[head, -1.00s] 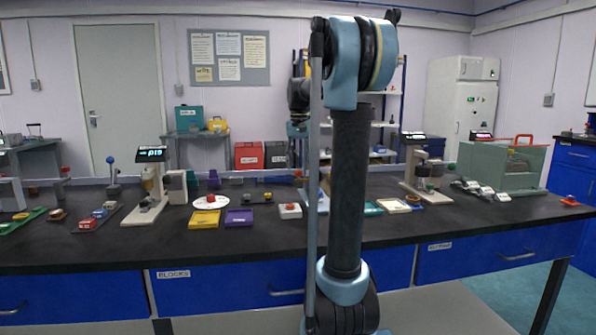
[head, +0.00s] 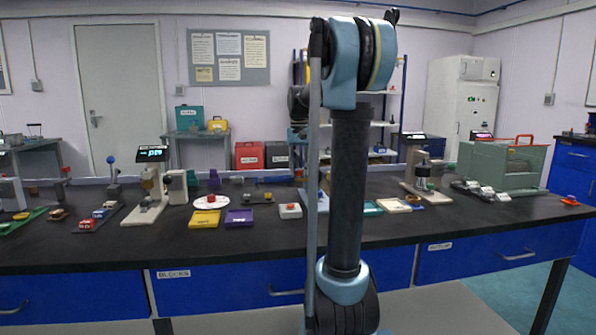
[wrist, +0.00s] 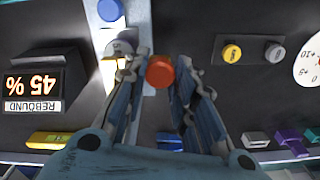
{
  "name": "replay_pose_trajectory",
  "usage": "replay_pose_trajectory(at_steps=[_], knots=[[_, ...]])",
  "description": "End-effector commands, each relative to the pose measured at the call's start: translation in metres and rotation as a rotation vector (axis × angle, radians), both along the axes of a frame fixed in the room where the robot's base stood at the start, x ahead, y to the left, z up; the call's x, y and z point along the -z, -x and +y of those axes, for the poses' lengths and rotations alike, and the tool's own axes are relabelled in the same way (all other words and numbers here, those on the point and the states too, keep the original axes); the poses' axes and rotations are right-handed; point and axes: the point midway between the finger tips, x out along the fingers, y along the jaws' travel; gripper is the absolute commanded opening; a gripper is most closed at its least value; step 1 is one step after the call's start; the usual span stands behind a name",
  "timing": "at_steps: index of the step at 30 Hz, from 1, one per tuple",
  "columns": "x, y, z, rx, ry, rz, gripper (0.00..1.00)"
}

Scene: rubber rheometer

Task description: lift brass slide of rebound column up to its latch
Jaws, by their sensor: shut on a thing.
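In the wrist view my gripper (wrist: 161,64) has its two fingertips closed in on either side of an orange-red round knob (wrist: 160,72). The knob sits beside a pale upright part with a blue round piece (wrist: 109,10) and a grey curved part. A display (wrist: 33,84) reading 45 % REBOUND stands to the left. The brass slide cannot be told apart clearly; the fingers cover part of this area. In the head view my arm hides the gripper and most of the column; a pale plate (head: 322,203) shows beside it.
A dark plate (wrist: 253,49) with yellow and grey buttons and a white dial (wrist: 308,66) lie to the right in the wrist view. In the head view a white box with a red button (head: 290,211) and testers with displays stand on the black bench (head: 330,228).

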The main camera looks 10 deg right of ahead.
Motion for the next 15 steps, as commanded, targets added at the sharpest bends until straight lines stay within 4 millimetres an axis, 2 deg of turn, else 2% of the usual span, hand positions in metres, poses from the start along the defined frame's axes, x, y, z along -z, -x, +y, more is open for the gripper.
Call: replay_pose_trajectory(at_steps=[4, 7, 15], knots=[[-0.011, 0.0, 0.0, 0.0, -0.001, 0.0, 0.0], [-0.027, 0.0, 0.0, 0.0, -0.001, 0.001, 0.0], [-0.095, 0.001, 0.001, 0.0, -0.001, 0.001, 0.0]])
